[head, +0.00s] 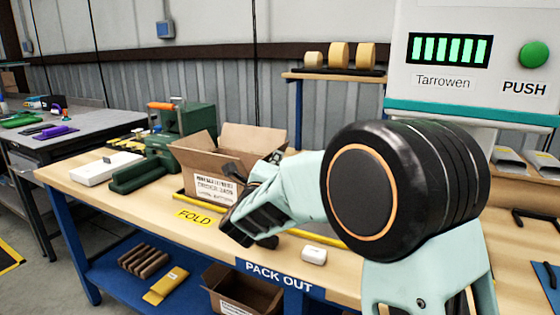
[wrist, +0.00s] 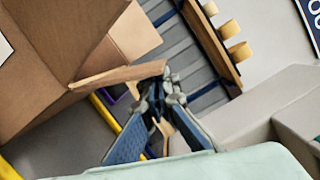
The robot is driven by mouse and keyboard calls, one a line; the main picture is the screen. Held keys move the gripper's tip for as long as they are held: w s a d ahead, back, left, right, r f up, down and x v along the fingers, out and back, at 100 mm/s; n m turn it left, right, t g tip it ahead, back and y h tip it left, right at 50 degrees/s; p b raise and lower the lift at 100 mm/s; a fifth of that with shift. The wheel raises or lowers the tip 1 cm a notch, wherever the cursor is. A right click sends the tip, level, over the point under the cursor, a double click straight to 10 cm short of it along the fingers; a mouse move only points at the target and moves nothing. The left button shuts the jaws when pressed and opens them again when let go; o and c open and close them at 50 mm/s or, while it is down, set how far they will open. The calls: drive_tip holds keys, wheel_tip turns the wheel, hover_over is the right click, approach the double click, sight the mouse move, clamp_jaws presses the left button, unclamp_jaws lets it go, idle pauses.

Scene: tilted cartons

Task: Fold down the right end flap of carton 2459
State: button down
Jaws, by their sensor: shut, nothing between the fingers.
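An open brown carton (head: 214,187) stands on the bench with flaps raised; its printed label is too small to read for a number. The carton (wrist: 45,55) fills the left of the wrist view. A flap (wrist: 112,77) there is seen nearly edge-on, sticking out from the carton toward my fingertips. My gripper (wrist: 166,78) is shut and empty, its tips at the flap's outer end; I cannot tell whether they touch it. In the head view my gripper (head: 234,172) is in front of the carton's right side, and my arm hides that side and its flap's lower part.
A yellow FOLD marking (head: 195,217) lies in front of the carton. A green machine (head: 188,125) and a white box (head: 106,167) stand left. A small white object (head: 314,255) lies near the front edge. Tape rolls (head: 338,55) sit on a rear shelf.

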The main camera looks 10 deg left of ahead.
drive_tip(key=a+r+n+p, duration=0.1)
drive_tip(key=r+n+p, duration=0.1)
drive_tip(key=n+p, duration=0.1)
drive_tip(key=shift+w+a+n+g, duration=0.3)
drive_tip(key=shift+w+a+g, duration=0.05)
drive_tip(key=shift+a+g, duration=0.05)
drive_tip(key=a+n+p, duration=0.1)
drive_tip(key=p, duration=0.2)
drive_tip(key=shift+w+r+n, duration=0.1)
drive_tip(key=shift+w+n, duration=0.05)
drive_tip(key=shift+n, duration=0.15)
drive_tip(key=shift+w+a+n+g+p, duration=0.15)
drive_tip(key=shift+a+n+g+p, duration=0.3)
drive_tip(key=shift+n+p, duration=0.4)
drive_tip(key=shift+w+a+f+n+g+p, duration=0.15)
drive_tip(key=shift+a+n+p, duration=0.25)
drive_tip(key=shift+w+a+f+n+g+p, duration=0.1)
drive_tip(key=shift+w+a+f+n+p, duration=0.05)
drive_tip(key=shift+a+n+p, duration=0.25)
drive_tip(key=shift+a, duration=0.1)
